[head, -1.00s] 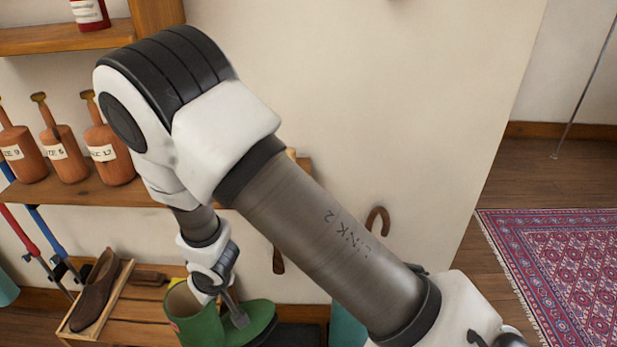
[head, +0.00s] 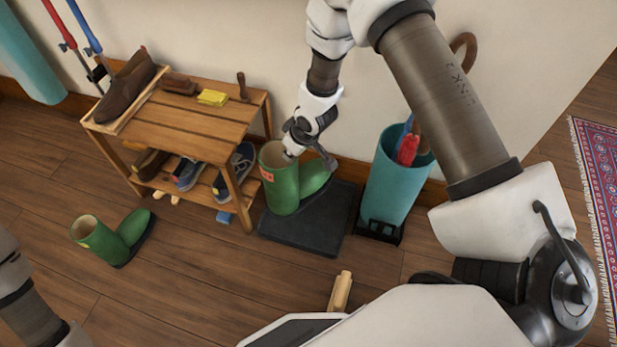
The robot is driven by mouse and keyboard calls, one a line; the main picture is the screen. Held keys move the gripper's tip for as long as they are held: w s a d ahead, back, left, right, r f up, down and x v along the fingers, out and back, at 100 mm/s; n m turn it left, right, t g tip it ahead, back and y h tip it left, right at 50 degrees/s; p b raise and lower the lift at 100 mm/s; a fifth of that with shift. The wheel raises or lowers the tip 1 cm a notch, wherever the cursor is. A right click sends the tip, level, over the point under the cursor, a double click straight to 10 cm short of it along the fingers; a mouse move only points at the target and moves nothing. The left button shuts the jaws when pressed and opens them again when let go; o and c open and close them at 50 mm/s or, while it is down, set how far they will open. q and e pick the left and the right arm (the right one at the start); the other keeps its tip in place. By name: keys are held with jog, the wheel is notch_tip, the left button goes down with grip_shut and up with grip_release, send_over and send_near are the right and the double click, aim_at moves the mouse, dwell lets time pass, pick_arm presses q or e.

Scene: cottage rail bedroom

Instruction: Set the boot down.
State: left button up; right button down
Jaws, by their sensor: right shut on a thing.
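A green rubber boot (head: 284,190) stands upright in the head view, with its toe pointing right. My right gripper (head: 311,158) is shut on the boot's upper part, near the shaft opening and instep. The boot is over the back left part of a black tray (head: 300,236) on the floor; I cannot tell whether its sole touches the tray. A second green boot (head: 97,241) stands on the floor at the left. My left arm shows at the lower left corner, but its gripper is out of view.
A wooden shoe bench (head: 190,122) with shoes, a brush and a yellow sponge (head: 212,98) stands left of the tray. A teal umbrella bin (head: 393,185) stands close on the right. A wooden-handled thing (head: 341,291) shows in front. Floor between the boots is largely clear.

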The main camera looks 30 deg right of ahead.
aim_at(311, 174)
jog(key=shift+n, duration=0.7)
jog(key=d+f+b, duration=0.1)
jog(key=f+b, duration=0.2)
jog(key=f, duration=0.2)
jog(key=d+f+b, duration=0.2)
jog(key=f+b, duration=0.1)
jog(key=f, duration=0.2)
jog(key=d+f+b, duration=0.2)
jog(key=f+b, duration=0.1)
jog(key=f, duration=0.2)
jog(key=shift+w+d+f, duration=0.25)
jog(key=shift+w+f, duration=0.05)
jog(key=shift+w, duration=0.1)
notch_tip(311, 174, down, 7)
jog(key=b, duration=0.7)
jog(key=shift+r, duration=0.3)
jog(key=shift+f, duration=0.55)
jog(key=c, duration=1.2)
grip_release()
jog(key=shift+s, duration=0.1)
jog(key=v, duration=1.2)
jog(key=shift+d, duration=0.15)
